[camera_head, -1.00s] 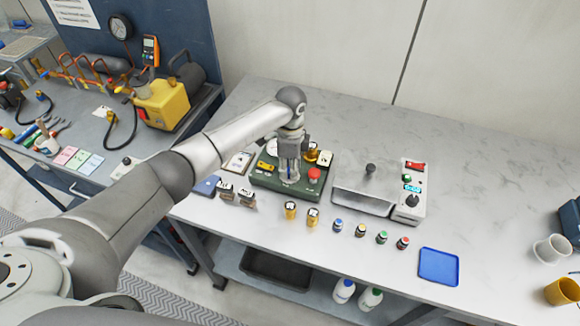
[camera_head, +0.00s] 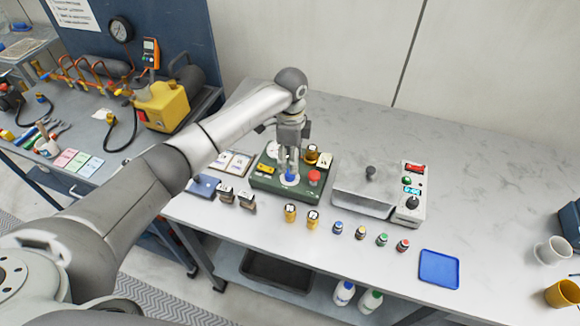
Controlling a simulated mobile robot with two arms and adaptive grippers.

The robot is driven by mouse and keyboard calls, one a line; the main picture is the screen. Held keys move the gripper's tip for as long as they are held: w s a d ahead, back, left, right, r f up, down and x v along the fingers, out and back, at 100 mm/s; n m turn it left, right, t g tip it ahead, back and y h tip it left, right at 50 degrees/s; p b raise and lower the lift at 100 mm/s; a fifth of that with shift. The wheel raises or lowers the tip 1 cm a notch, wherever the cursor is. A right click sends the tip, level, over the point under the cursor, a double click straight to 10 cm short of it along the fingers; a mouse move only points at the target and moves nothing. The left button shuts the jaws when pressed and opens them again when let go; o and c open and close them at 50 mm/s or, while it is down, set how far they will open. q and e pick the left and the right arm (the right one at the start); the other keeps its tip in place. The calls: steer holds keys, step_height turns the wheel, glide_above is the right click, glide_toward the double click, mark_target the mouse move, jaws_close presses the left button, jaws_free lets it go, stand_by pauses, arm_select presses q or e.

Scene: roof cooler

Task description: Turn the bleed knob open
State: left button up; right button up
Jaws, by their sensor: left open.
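A blue knob (camera_head: 291,174), which looks like the bleed knob, stands on a round white disc on top of a dark green box (camera_head: 262,182) on the grey table. My left gripper (camera_head: 289,161) points down over the knob with its fingers open. The fingertips are at or just above the knob; I cannot tell whether they touch it. A red mushroom button (camera_head: 314,177) sits on the box just right of the knob. My right gripper is not in view.
A grey lidded unit (camera_head: 366,190) with a control panel stands right of the box. The back right of the table is clear.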

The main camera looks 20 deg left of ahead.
arm_select(q)
step_height(320, 180, up, 7)
steer(key=shift+w, duration=0.15)
steer(key=shift+f, duration=0.15)
stand_by(0.5)
